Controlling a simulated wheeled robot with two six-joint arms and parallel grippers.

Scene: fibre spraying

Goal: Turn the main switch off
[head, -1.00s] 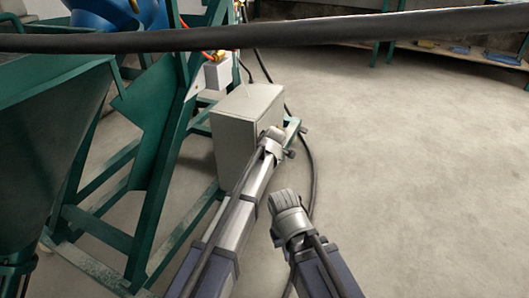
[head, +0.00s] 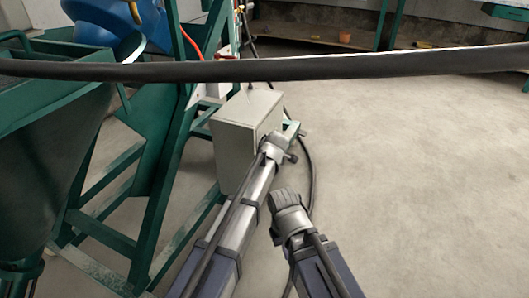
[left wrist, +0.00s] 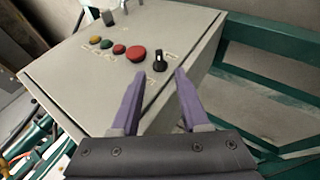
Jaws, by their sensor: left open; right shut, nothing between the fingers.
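The grey control box (head: 235,125) stands on the green frame in the head view, and its panel fills much of the left wrist view (left wrist: 70,75). On the panel, a black rotary switch (left wrist: 159,61) sits beside a large red button (left wrist: 136,54). I cannot tell whether it is the main switch, as the labels are unreadable. My left gripper (left wrist: 156,75) is open, its purple fingers pointing at the panel just short of the rotary switch. In the head view, the left arm's end is beside the box. My right gripper (head: 287,199) is shut and empty, right of the left arm.
Smaller coloured buttons (left wrist: 106,44) and a black part (left wrist: 107,17) are on the panel. A dark hose (head: 400,66) crosses the head view. A green hopper (head: 45,160) stands at left. A cable (head: 311,175) runs behind the arms. The floor at right is clear.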

